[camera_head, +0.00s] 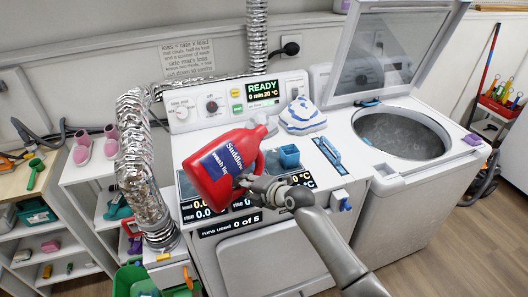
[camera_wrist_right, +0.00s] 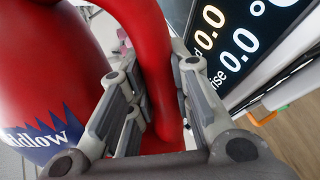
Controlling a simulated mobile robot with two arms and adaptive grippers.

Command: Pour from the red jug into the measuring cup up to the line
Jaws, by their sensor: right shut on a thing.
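The red jug (camera_head: 212,178), with a blue "Suddlow" label, is tilted with its capped top toward the upper right, in front of the washer's panel. My right gripper (camera_head: 243,184) is shut on the jug's handle. In the right wrist view the fingers (camera_wrist_right: 155,75) lie on both sides of the red handle (camera_wrist_right: 150,40), and the jug body (camera_wrist_right: 45,60) fills the left. My left gripper is not in view.
A folded white and blue cloth (camera_head: 302,116) and a blue brush (camera_head: 328,151) lie near the cup. Dark displays (camera_head: 241,203) sit along the washer's front edge. A silver duct (camera_head: 143,165) stands at left. An open-lidded washer (camera_head: 428,160) stands at right.

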